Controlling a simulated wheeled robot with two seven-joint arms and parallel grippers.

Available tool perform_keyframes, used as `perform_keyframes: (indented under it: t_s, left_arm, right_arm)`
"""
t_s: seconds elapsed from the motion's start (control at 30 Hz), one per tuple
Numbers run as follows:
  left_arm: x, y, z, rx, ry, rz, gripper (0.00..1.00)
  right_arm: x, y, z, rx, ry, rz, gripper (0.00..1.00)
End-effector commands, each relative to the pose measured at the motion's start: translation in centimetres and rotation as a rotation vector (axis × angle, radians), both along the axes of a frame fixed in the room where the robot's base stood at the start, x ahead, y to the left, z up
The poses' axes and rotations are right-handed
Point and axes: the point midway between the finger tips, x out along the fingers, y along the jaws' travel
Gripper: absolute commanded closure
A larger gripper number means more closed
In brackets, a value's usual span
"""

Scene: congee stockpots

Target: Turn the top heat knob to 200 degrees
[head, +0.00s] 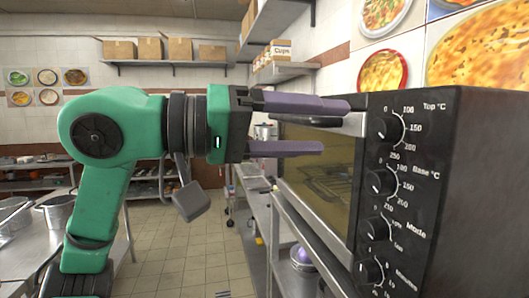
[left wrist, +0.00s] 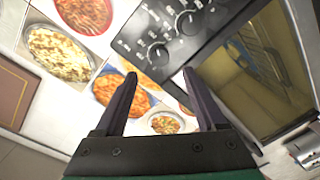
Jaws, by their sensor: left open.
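The black oven (head: 470,190) stands at the right in the head view, with its column of knobs facing me. The top heat knob (head: 385,129) is the uppermost, under the "Top °C" label; its pointer setting is too small to read surely. My left gripper (head: 336,126) comes in from the left, its two purple fingers spread and empty. The fingertips are left of the top knob in the picture and apart from it. In the left wrist view, a knob (left wrist: 158,53), apparently the top one, shows just beyond the gap between the fingertips (left wrist: 160,74). My right gripper is not in view.
The base knob (head: 380,182), mode knob (head: 377,228) and minutes knob (head: 370,270) sit below. The oven's glass door (head: 318,170) and its handle (head: 305,121) are close to my fingers. A metal counter (head: 20,245) with pots is at the left; tiled floor lies between.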

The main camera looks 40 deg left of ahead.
Motion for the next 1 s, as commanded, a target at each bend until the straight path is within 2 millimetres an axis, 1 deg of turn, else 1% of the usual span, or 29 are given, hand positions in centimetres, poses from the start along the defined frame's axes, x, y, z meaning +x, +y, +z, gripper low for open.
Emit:
perform_keyframes:
  t_s: [0.03, 0.1, 0.2, 0.3, 0.8, 0.87, 0.9, 0.97, 1.0]
  left_arm:
    - [-1.1, 0.9, -0.6, 0.0, -0.004, 0.004, 0.27]
    - [-2.6, 2.1, -0.4, -0.001, -0.001, 0.003, 0.27]
    - [-4.1, 3.3, -0.1, 0.0, -0.001, 0.001, 0.27]
    - [-5.0, 3.9, 0.1, 0.002, 0.0, 0.0, 0.27]
    - [-5.1, 4.0, 0.3, 0.002, 0.0, -0.002, 0.27]
    - [-5.0, 3.7, 0.2, -0.01, 0.008, -0.013, 0.27]
    - [-4.7, 3.1, 0.1, -0.041, 0.024, -0.041, 0.27]
    - [-4.0, 1.2, -0.1, -0.145, 0.078, -0.129, 0.27]
    - [-3.4, -0.4, -0.3, -0.262, 0.142, -0.217, 0.27]
  right_arm:
    - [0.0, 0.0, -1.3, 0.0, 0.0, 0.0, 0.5]
    - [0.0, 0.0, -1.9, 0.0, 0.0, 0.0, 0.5]
    - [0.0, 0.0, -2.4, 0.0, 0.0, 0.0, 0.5]
    - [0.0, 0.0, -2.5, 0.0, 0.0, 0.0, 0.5]
    - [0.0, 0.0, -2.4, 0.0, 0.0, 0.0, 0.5]
    - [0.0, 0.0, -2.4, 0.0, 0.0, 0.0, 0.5]
    - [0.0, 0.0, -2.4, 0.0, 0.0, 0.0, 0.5]
    - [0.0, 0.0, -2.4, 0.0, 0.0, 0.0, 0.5]
    - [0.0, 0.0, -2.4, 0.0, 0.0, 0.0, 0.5]
